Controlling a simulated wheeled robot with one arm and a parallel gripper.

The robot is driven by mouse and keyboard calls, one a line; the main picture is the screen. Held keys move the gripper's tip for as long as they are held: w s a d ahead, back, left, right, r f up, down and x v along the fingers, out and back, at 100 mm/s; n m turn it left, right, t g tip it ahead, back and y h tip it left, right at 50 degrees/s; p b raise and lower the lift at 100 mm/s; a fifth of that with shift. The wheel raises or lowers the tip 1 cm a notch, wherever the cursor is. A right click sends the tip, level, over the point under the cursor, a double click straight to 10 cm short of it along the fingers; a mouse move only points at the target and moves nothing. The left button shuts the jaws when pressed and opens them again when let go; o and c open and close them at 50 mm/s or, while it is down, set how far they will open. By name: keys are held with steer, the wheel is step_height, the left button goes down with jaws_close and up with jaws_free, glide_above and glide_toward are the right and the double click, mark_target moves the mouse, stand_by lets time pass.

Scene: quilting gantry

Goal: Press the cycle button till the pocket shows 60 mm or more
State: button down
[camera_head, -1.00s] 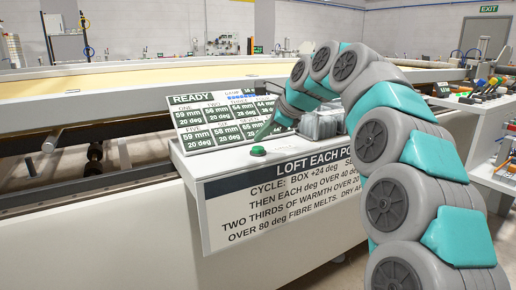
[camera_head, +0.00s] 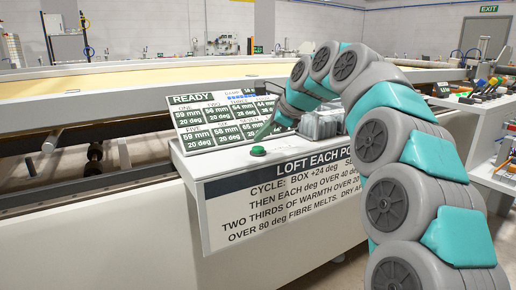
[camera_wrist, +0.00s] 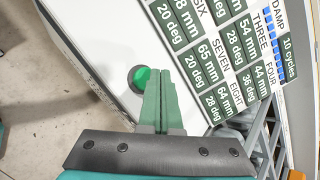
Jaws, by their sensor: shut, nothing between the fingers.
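The green cycle button (camera_head: 258,150) sits in a dark ring on the white console top (camera_head: 205,165). It also shows in the wrist view (camera_wrist: 140,78), partly beside my green fingers. My gripper (camera_head: 266,130) is shut and empty, its tips close to the button; I cannot tell whether they touch it. The display panel (camera_head: 215,120) reads READY.
A sign (camera_head: 285,195) on the console front mentions box +24 deg and fibre melting over 80 deg. A grey rack (camera_head: 322,124) stands behind my gripper. The quilting bed (camera_head: 110,85) stretches behind. A side table (camera_head: 480,95) holds tools at right.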

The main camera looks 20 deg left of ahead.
mark_target(262, 149)
steer(key=shift+f, duration=0.15)
steer(key=shift+f, duration=0.25)
steer(key=shift+f, duration=0.6)
stand_by(1.0)
steer(key=shift+r, duration=0.1)
steer(key=shift+r+p, duration=0.9)
steer(key=shift+p, duration=0.25)
steer(key=shift+r+p, duration=0.65)
steer(key=shift+r, duration=1.85)
